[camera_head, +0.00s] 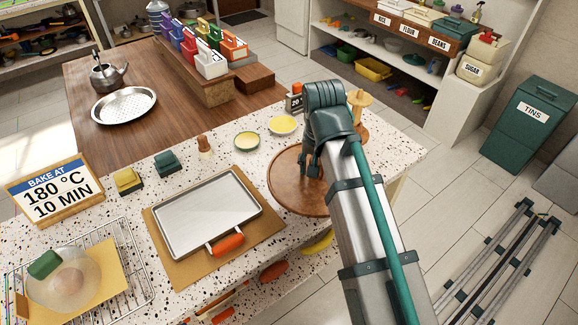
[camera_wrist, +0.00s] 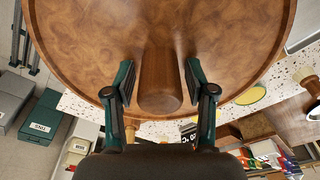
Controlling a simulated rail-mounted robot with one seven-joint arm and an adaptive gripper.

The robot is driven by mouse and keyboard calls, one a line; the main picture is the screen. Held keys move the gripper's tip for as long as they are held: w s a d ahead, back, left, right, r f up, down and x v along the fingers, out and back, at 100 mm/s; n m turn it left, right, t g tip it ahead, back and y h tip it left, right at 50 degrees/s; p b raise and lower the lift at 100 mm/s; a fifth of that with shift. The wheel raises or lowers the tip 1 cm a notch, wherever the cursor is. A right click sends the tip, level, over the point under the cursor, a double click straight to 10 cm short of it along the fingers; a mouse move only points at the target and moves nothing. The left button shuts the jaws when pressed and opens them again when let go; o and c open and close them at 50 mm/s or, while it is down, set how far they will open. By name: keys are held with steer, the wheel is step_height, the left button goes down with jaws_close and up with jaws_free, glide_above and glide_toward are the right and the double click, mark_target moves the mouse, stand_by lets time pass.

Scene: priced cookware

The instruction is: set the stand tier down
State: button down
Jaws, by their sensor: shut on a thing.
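The stand tier (camera_head: 285,196) is a round brown wooden disc with a low rim and a wooden post at its middle. In the head view it is at the right part of the speckled counter, partly hidden by my arm. I cannot tell whether it touches the counter. In the wrist view the tier (camera_wrist: 90,35) fills the upper picture, with its post (camera_wrist: 161,85) between my fingers. My gripper (camera_head: 312,168) is shut on the post; it also shows in the wrist view (camera_wrist: 158,78).
Yellow bowls (camera_head: 283,125), a wooden spool-like piece (camera_head: 359,98) and a small dark sign (camera_head: 294,102) stand behind. A wire rack (camera_head: 128,268) is far left.

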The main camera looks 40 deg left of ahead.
steer(key=w+a+f, duration=0.1)
steer(key=a, duration=0.1)
steer(key=w+a+f+p, duration=0.1)
steer(key=w+a, duration=0.1)
steer(key=w+a+f+p, duration=0.1)
steer(key=w+a, duration=0.1)
steer(key=shift+w+a, duration=0.1)
steer(key=shift+w, duration=0.15)
steer(key=f, duration=0.1)
steer(key=w+a+f, duration=0.1)
steer(key=a+f+p, duration=0.1)
steer(key=f, duration=0.1)
steer(key=shift+w, duration=0.35)
steer(key=shift+w+a+f+p, duration=0.2)
steer(key=shift+w+a+f, duration=0.05)
steer(key=shift+f, duration=0.2)
steer(key=shift+w+a+f+p, duration=0.15)
steer(key=shift+w+a+f, duration=0.05)
steer(key=shift+f, duration=0.25)
steer(key=shift+f+p, duration=0.35)
steer(key=shift+f, duration=1.3)
steer(key=shift+f, duration=0.2)
steer(key=shift+c, duration=1.9)
jaws_free()
steer(key=shift+r, duration=0.1)
